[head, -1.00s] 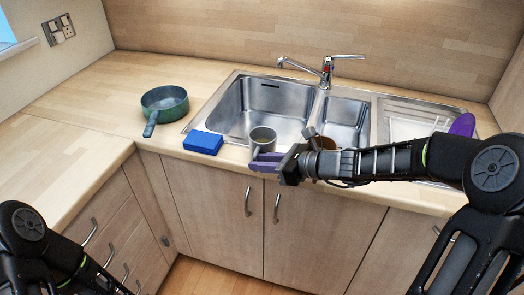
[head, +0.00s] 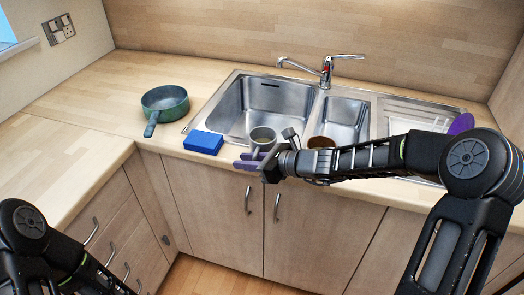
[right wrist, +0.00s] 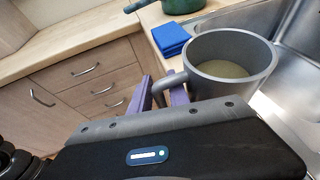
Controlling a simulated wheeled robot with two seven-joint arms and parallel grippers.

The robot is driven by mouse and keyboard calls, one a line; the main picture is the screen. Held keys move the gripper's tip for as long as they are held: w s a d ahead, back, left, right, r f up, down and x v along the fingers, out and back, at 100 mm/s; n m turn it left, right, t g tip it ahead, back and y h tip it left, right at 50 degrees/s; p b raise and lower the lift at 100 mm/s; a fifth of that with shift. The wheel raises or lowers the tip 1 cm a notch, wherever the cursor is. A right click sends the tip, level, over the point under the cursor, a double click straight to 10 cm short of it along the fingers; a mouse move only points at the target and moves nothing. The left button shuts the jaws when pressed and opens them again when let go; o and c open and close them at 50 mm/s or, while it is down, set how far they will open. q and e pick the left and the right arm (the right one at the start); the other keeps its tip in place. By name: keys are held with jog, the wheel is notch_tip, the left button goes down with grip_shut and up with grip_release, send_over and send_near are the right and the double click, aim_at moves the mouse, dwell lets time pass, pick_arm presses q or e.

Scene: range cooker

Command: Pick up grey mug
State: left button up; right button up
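The grey mug (head: 262,135) stands upright on the counter's front edge by the sink. In the right wrist view the mug (right wrist: 232,58) shows large, with pale yellowish contents or inner bottom. Its handle (right wrist: 168,82) points toward my gripper. My right gripper (head: 250,160) is just in front of the mug. Its purple fingers (right wrist: 162,95) are apart, with the handle showing between them; I cannot tell whether they touch it. My left gripper is out of view; only part of that arm shows at lower left.
A green pan (head: 165,103) stands further left. A brown mug (head: 321,142) is right of the gripper, close to my right arm. The sink (head: 262,104) is behind. A purple plate (head: 461,124) stands at right.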

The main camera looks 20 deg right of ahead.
jog(key=shift+c, duration=0.5)
grip_shut()
jog(key=shift+r, duration=0.1)
dwell(0.8)
